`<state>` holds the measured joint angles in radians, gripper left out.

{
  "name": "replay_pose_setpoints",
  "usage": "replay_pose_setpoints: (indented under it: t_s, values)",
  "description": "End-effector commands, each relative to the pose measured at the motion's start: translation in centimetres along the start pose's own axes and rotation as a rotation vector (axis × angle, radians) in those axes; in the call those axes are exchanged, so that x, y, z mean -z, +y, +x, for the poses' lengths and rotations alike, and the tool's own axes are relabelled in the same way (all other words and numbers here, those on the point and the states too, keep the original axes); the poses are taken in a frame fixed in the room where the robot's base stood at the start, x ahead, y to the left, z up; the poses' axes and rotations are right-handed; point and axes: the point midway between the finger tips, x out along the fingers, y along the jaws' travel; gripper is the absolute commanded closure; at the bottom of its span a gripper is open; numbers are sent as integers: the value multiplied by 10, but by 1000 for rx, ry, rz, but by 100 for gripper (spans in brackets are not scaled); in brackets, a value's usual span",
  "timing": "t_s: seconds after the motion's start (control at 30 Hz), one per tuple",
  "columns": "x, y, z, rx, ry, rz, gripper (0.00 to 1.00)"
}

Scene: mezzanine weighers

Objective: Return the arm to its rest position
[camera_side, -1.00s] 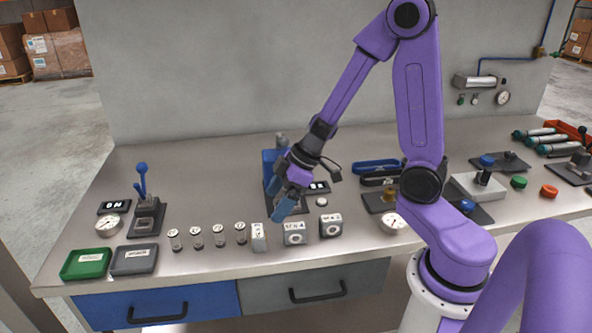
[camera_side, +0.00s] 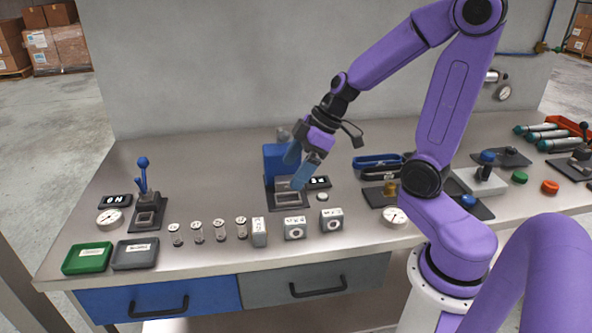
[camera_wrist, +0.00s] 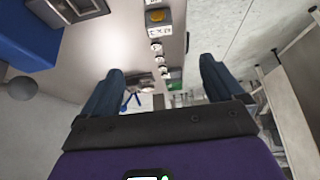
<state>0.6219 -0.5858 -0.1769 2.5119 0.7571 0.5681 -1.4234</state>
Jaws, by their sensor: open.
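My purple arm carries my gripper (camera_side: 298,168), which has blue fingers and hangs above the bench (camera_side: 215,160), near the blue press-like device (camera_side: 276,160) and its dark base. The fingers are apart with nothing between them. In the wrist view both fingers of my gripper (camera_wrist: 158,85) stand wide apart, and the row of small items on the bench lies beyond them. The gripper touches nothing that I can see.
White-grey blocks (camera_side: 295,229) and several small cylinders (camera_side: 198,233) line the bench front. Green (camera_side: 88,258) and grey (camera_side: 135,254) trays sit front left. A blue-levered device (camera_side: 146,208) stands behind them. A grey wall (camera_side: 250,70) rises behind the bench.

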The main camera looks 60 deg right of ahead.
Motion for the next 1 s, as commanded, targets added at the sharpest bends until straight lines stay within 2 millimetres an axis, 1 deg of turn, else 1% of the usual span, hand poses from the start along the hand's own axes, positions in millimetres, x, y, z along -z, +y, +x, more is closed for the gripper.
replay_pose_setpoints:
  t_s: [0.07,0.17,0.33,0.47,0.6,0.7,0.83,1.0]
  values:
    - [0,-5,-1,11,-6,-5,5]
    - [1,-19,0,46,-25,-20,5]
    - [-1,-61,1,135,-96,-62,5]
    - [-9,-91,-2,186,-166,-96,5]
    - [-21,-120,-7,216,-245,-133,5]
    - [-31,-138,-12,223,-302,-161,5]
    - [-45,-157,-20,214,-371,-200,5]
    - [-63,-176,-31,172,-441,-252,5]
